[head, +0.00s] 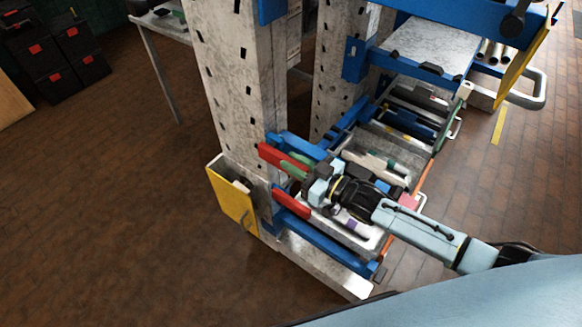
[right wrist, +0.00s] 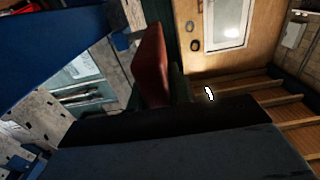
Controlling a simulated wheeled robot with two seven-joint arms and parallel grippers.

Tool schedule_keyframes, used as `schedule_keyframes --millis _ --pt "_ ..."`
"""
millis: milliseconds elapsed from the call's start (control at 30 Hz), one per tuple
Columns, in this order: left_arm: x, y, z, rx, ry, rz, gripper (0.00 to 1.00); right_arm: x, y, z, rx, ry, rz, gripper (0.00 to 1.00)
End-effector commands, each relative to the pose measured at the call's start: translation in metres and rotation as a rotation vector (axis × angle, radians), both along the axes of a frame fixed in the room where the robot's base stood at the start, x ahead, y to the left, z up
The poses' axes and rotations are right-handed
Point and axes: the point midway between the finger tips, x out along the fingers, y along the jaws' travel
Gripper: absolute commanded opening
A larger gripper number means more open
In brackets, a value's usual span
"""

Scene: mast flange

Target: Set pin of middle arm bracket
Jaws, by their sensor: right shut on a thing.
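My right gripper (head: 312,187) is at the steel mast's lower part, beside a blue bracket arm (head: 300,145) fixed to the mast. It is shut, apparently on a red piece, but its fingertips are partly hidden by the wrist. In the right wrist view a red flat piece (right wrist: 150,65) stands up just beyond the dark gripper body. In the head view one red piece (head: 285,161) lies above the gripper and another red piece (head: 291,201) below it. I cannot make out the pin. My left gripper is not in view.
The perforated steel mast (head: 235,90) rises beside the gripper, with a yellow plate (head: 232,203) at its foot. Trays of tools (head: 405,125) lie behind, within a blue frame (head: 315,245). Dark crates (head: 60,55) stand at the far left. The brown floor at left is clear.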

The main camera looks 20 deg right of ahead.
Motion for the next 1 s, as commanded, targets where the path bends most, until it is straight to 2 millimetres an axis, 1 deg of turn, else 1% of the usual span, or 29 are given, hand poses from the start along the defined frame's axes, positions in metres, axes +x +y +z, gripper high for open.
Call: schedule_keyframes --millis 33,100,200,500,533,667,700,1000 --pt "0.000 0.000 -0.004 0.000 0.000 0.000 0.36 0.008 -0.011 -0.001 -0.008 -0.005 -0.002 0.00" --pt "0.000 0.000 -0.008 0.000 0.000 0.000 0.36 0.016 -0.020 -0.001 -0.006 -0.005 -0.002 0.00" --pt "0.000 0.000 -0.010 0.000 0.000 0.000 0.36 0.022 -0.028 -0.001 -0.003 -0.002 -0.002 0.00" --pt "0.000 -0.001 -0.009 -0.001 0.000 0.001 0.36 0.024 -0.032 0.001 -0.002 -0.002 -0.005 0.00" --pt "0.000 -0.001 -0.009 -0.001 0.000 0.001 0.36 0.024 -0.032 0.001 -0.004 -0.002 -0.005 0.22" --pt "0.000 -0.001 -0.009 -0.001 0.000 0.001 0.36 0.024 -0.032 0.001 -0.003 -0.002 -0.005 0.39" --pt "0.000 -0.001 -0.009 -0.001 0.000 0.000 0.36 0.024 -0.032 0.001 -0.002 -0.002 -0.004 0.42" --pt "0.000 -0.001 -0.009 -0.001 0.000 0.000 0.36 0.021 -0.032 0.000 -0.002 0.000 -0.002 0.42"
